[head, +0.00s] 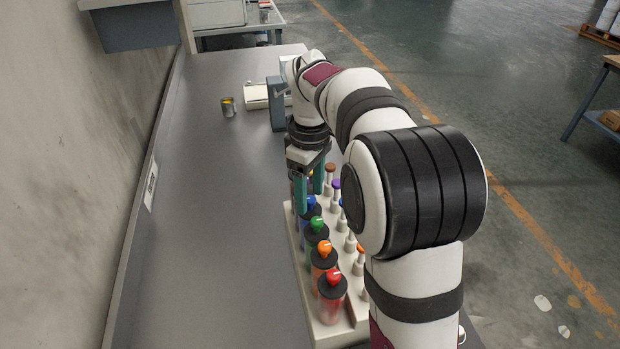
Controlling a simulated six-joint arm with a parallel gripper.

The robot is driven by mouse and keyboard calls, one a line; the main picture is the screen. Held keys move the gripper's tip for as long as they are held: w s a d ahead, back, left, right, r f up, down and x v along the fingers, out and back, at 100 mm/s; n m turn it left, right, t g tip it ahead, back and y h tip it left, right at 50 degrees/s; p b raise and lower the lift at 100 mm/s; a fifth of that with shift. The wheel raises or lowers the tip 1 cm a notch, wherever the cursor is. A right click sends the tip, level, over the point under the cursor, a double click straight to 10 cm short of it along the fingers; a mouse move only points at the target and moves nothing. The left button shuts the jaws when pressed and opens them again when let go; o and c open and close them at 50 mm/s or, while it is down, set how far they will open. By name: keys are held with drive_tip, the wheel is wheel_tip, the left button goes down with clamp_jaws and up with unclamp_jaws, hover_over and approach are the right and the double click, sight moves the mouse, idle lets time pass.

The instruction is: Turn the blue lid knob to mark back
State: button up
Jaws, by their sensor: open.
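The blue lid knob (310,201) tops a dark-lidded blue jar (308,216) in a row of jars on a pale rack. My gripper (309,195) points down over this part of the row with its teal fingers apart. The fingers are beside and just behind the blue knob in the head view. I cannot tell whether they straddle it, or whether either touches it. The mark at the back of the lid is not legible, and the knob's pointing direction is too small to read. My gripper partly hides the jars behind.
Jars with green (317,223), orange (324,247) and red (333,274) knobs stand nearer on the rack (309,312). Small colour-topped bottles (350,243) line its right side, partly behind my arm. The bench's left side (215,230) is clear.

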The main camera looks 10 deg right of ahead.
sight(310, 198)
wheel_tip(310, 198, up, 16)
drive_tip(key=shift+f, duration=0.25)
drive_tip(key=shift+s, duration=0.1)
drive_tip(key=s+a+f+m, duration=0.1)
drive_tip(key=s+f+m, duration=0.4)
drive_tip(key=s, duration=0.5)
drive_tip(key=s+a+f+m+y, duration=0.1)
drive_tip(key=s+a+f+m, duration=0.1)
drive_tip(key=s+f+m, duration=0.2)
drive_tip(key=s+a+f+m, duration=0.1)
drive_tip(key=s+f+m, duration=0.4)
drive_tip(key=s+f, duration=0.4)
drive_tip(key=s, duration=0.6)
drive_tip(key=shift+s+a+m+y, duration=0.15)
drive_tip(key=shift+s+m+y, duration=0.15)
drive_tip(key=shift+s+y, duration=0.1)
drive_tip(key=shift+w, duration=0.1)
